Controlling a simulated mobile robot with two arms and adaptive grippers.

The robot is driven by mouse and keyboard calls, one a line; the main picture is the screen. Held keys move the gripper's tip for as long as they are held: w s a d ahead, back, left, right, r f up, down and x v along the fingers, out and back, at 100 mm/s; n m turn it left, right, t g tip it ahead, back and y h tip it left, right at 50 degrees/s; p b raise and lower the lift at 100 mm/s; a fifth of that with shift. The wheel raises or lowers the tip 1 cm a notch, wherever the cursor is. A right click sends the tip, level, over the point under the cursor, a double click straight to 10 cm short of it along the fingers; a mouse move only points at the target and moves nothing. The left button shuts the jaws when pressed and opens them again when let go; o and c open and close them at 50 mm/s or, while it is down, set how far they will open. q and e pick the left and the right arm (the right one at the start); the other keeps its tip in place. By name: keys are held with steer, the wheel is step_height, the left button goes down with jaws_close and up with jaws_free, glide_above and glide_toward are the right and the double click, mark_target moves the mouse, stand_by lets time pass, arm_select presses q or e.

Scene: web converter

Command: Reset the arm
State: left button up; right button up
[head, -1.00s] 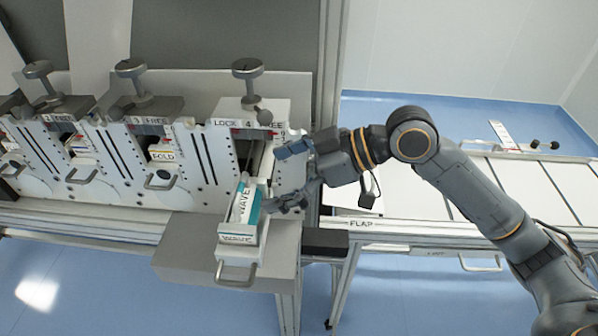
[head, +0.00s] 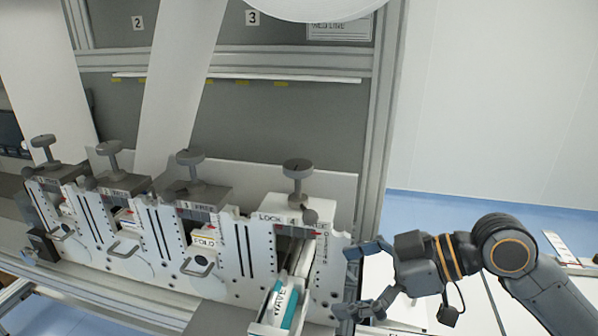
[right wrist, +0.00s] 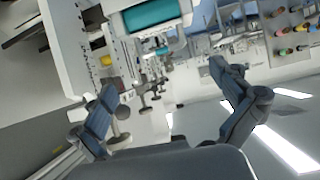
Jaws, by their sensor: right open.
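My right gripper (head: 362,281) is open and empty at the right end of the machine in the head view. Its fingers point left and stand apart, just right of the white and teal WAVE item (head: 285,300). That item lies in an open drawer (head: 268,318) at the last station. In the right wrist view, the two fingers of my right gripper (right wrist: 165,105) are spread wide with nothing between them. My left gripper is not in view.
A row of white stations (head: 180,235) with dark knobs, such as the knob (head: 298,168), runs along the machine. White webs (head: 180,80) hang from above. A grey frame post (head: 385,120) stands behind my right gripper. A pale wall and blue floor lie to the right.

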steer(key=s+f+m+t+h, duration=0.1)
steer(key=s+f+m+h, duration=0.15)
steer(key=f, duration=0.75)
steer(key=s+f+m+t+h, duration=0.1)
steer(key=f+m+h, duration=0.15)
steer(key=f, duration=0.65)
steer(key=s+d+f+m+g+h, duration=0.1)
steer(key=s+d+f+m+h, duration=0.2)
steer(key=s+d+f+m, duration=0.25)
steer(key=s+d+f+m+g+h, duration=0.25)
steer(key=s+d+f, duration=0.25)
steer(key=s+f, duration=0.3)
steer(key=s+f+n, duration=0.1)
steer(key=s+f, duration=0.2)
steer(key=f, duration=2.4)
steer(key=s+d+f+g+h, duration=0.1)
steer(key=s+d+f, duration=0.1)
steer(key=s+f, duration=1.1)
steer(key=s, duration=0.3)
steer(key=shift+d+f, duration=0.35)
steer(key=shift+f, duration=0.05)
steer(key=shift+g, duration=0.25)
